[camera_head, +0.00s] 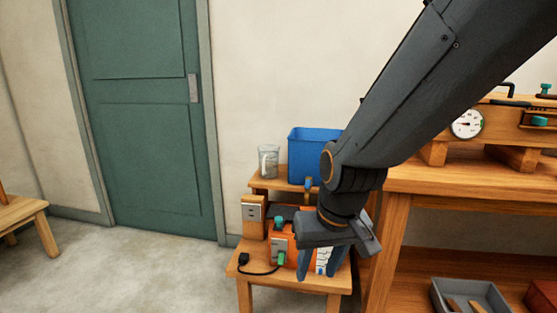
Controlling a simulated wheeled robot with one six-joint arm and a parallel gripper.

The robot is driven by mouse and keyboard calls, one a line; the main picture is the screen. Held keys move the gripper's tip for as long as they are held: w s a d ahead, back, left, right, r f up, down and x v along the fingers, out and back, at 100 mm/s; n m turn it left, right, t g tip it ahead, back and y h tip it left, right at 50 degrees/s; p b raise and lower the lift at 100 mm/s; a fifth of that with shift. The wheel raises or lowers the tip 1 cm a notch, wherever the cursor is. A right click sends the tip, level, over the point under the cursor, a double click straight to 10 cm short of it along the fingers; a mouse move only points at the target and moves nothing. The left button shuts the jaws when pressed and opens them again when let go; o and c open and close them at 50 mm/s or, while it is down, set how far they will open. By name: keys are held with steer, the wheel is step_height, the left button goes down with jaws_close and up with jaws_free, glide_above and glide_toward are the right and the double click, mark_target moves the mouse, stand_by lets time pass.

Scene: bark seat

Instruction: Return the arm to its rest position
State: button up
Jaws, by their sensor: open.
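My gripper (317,272) hangs at the end of my dark grey arm, fingers pointing down, over a small wooden stepped bench. It is open. An orange device (278,245) with green knobs sits on the lower step, behind and beside the fingers. A white panel with blue marks shows between the fingers. The gripper and wrist hide part of the device, so I cannot tell whether the fingers touch it.
A blue bin (307,150) and a glass jug (268,161) stand on the upper step. A wooden workbench (450,180) with a gauge (466,124) and a grey tray (437,298) is at right. A green door (145,110) and open floor (130,265) lie left.

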steer(key=s+d+r+g, duration=0.1)
steer(key=s+d, duration=0.1)
steer(key=s, duration=0.4)
steer(key=s+d+r+g, duration=0.2)
steer(key=s, duration=0.3)
steer(key=d+r+m+h+p, duration=0.1)
steer(key=d+r+p, duration=0.6)
steer(key=p, duration=0.8)
steer(key=shift+d+m, duration=0.25)
steer(key=shift+m, duration=0.35)
stand_by(0.5)
